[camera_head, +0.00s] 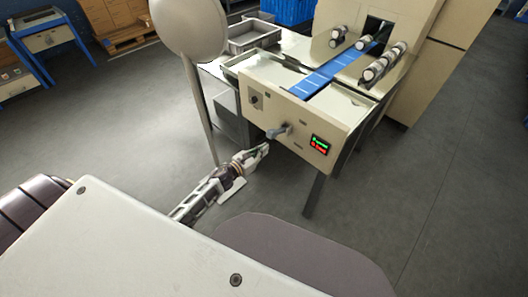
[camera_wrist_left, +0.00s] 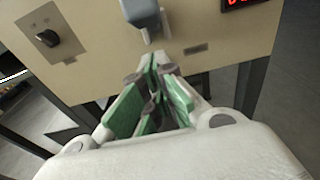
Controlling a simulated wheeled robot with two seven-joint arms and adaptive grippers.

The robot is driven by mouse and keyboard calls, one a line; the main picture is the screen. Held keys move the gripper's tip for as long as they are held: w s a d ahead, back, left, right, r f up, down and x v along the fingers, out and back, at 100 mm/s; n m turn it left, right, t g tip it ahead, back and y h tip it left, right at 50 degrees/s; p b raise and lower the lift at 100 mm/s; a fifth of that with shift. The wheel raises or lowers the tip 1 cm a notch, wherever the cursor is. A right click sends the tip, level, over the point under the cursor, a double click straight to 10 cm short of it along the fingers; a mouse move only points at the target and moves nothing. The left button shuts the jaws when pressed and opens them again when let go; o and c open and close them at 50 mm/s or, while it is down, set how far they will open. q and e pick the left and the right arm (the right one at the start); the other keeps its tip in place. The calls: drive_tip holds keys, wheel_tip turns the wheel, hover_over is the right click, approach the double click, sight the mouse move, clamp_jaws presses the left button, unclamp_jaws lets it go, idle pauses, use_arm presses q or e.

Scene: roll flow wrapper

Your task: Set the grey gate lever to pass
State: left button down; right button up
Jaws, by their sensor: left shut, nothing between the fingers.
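The grey gate lever (camera_head: 279,131) sticks out from the beige front panel of the machine, left of a small lit display. In the left wrist view the lever (camera_wrist_left: 143,14) shows at the top, with its lower end just above my fingertips. My left gripper (camera_head: 264,148) is shut and empty, just below and in front of the lever. In the left wrist view its closed fingers (camera_wrist_left: 153,66) point at the panel under the lever. I cannot tell whether they touch the lever. The lever's pass mark cannot be read. My right gripper is not in view.
The panel also carries a black knob (camera_head: 254,99) at its left and a display (camera_head: 319,144) with green and red text. A blue belt (camera_head: 331,72) with rollers runs behind. A grey bin (camera_head: 250,38) stands at the back left. Open floor lies to the right.

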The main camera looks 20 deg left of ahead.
use_arm(q)
drive_tip(key=v, duration=1)
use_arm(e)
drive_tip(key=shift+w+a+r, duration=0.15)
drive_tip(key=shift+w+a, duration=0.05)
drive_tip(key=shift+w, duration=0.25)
use_arm(q)
drive_tip(key=shift+s, duration=0.15)
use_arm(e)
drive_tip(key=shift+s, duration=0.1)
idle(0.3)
